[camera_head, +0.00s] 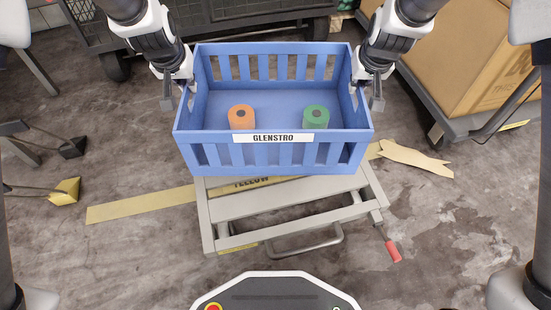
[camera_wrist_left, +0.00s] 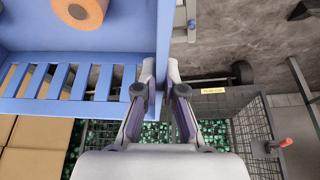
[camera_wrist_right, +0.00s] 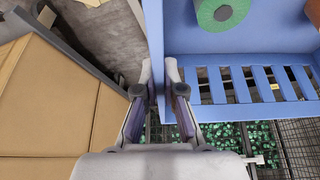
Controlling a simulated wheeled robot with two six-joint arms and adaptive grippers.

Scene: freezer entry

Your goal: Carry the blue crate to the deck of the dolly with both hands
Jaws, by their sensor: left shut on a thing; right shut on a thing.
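The blue crate (camera_head: 218,154), labelled GLENSTRO, has slatted sides and looks roughly level. It holds an orange roll (camera_head: 241,117) and a green roll (camera_head: 316,117). My left gripper (camera_head: 180,92) is shut on its left end wall, and that wall (camera_wrist_left: 163,35) runs between the fingers in the left wrist view. My right gripper (camera_head: 366,92) is shut on the right end wall, also seen in the right wrist view (camera_wrist_right: 153,35). The crate hides much of a grey frame (camera_head: 270,220) below it. I cannot tell which platform is the dolly.
A low platform (camera_head: 445,118) at the right carries large cardboard boxes (camera_head: 465,50). Dark mesh carts (camera_head: 250,12) stand at the back. A yellow floor strip (camera_head: 140,205) and a torn brown piece (camera_head: 415,158) lie on the floor.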

